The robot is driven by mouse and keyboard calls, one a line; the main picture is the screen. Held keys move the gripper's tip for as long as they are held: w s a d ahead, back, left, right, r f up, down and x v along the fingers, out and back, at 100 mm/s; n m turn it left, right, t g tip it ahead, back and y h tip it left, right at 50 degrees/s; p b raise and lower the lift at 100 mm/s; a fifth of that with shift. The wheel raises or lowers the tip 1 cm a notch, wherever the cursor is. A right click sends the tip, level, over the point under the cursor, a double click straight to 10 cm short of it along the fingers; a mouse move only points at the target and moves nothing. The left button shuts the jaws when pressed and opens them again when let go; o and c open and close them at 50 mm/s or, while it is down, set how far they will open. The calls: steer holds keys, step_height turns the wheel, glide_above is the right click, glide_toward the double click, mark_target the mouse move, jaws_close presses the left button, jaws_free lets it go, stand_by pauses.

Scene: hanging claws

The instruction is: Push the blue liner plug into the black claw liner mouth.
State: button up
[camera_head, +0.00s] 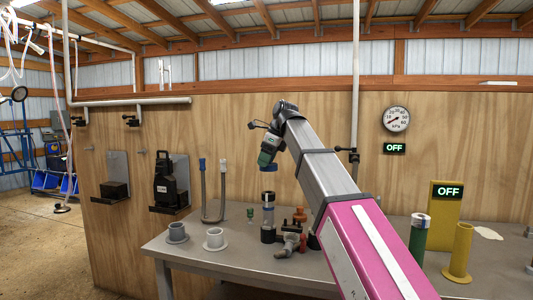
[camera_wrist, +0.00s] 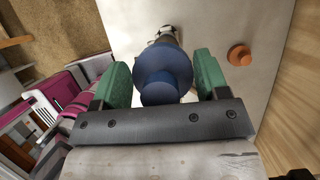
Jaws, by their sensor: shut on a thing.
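My gripper (camera_head: 268,152) points down over the table, with green fingers. It is shut on the blue liner plug (camera_head: 268,168). In the wrist view the plug (camera_wrist: 162,62) shows as a wide dark-blue disc with a narrower round end, between the fingers of my gripper (camera_wrist: 163,78). Directly below the plug in the head view stands an upright claw (camera_head: 268,216), a clear tube with dark ends. A gap shows between plug and claw top. In the wrist view the plug hides most of what is below; a black-and-white piece (camera_wrist: 165,32) shows past its edge. The liner mouth is not clearly visible.
Green (camera_head: 419,238) and yellow (camera_head: 459,250) cylinders stand further right.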

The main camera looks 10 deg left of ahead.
glide_above(264, 192)
steer(key=shift+w+d+f, duration=0.1)
steer(key=shift+d+f, duration=0.15)
steer(key=shift+f, duration=1.45)
steer(key=shift+d+f, duration=0.2)
steer(key=shift+f, duration=1.5)
steer(key=shift+f, duration=1.4)
steer(key=o, duration=1)
